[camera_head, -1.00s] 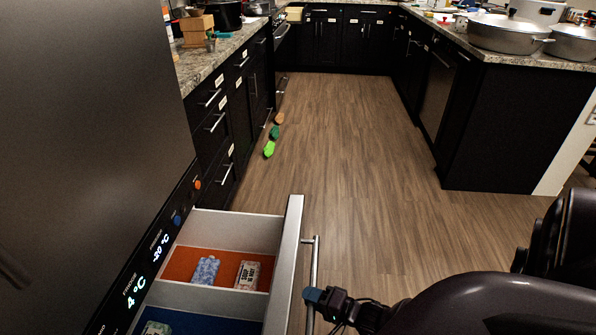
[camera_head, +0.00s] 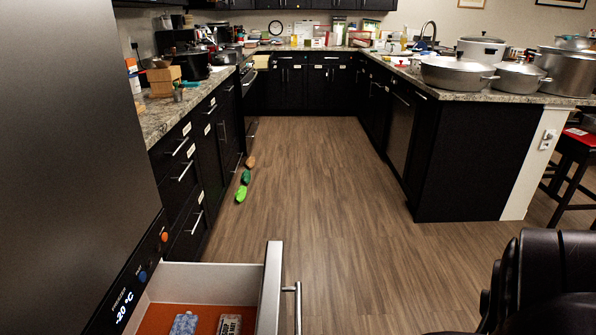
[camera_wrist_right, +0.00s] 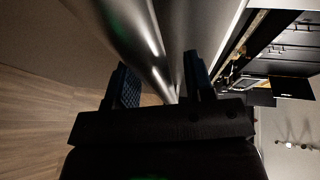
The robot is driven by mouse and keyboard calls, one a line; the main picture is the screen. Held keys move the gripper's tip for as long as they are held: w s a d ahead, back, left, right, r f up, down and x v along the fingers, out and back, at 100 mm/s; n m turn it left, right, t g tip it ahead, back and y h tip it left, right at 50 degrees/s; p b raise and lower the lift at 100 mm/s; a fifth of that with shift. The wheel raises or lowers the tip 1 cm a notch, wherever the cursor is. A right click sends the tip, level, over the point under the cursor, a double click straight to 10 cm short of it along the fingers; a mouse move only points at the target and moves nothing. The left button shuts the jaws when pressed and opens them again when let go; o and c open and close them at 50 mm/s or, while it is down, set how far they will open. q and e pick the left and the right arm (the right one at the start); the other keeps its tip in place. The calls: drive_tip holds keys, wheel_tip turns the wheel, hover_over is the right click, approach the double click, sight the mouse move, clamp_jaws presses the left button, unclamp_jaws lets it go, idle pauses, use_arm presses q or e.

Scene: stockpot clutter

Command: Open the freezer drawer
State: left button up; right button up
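The freezer drawer (camera_head: 270,290) is pulled out at the bottom left of the head view, showing its light inner walls and orange floor. Its handle (camera_head: 297,308) is a vertical-looking silver bar on the drawer's outer face. The fridge-freezer (camera_head: 75,130) stands at the left, with a lit display reading -20 °C. In the right wrist view, my right gripper (camera_wrist_right: 160,82) has its two fingers apart, one on each side of the shiny handle bar (camera_wrist_right: 145,35). I cannot tell whether they touch it. My left gripper is not in view.
A blue-white package (camera_head: 184,324) and a labelled box (camera_head: 230,323) lie in the drawer. Green and brown items (camera_head: 241,193) lie on the wooden floor by the left cabinets. The floor ahead is clear. A counter with pots (camera_head: 457,73) stands right.

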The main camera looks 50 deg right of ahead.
drive_tip(key=p+v, duration=0.1)
drive_tip(key=v, duration=1)
drive_tip(key=shift+w, duration=0.1)
idle(0.5)
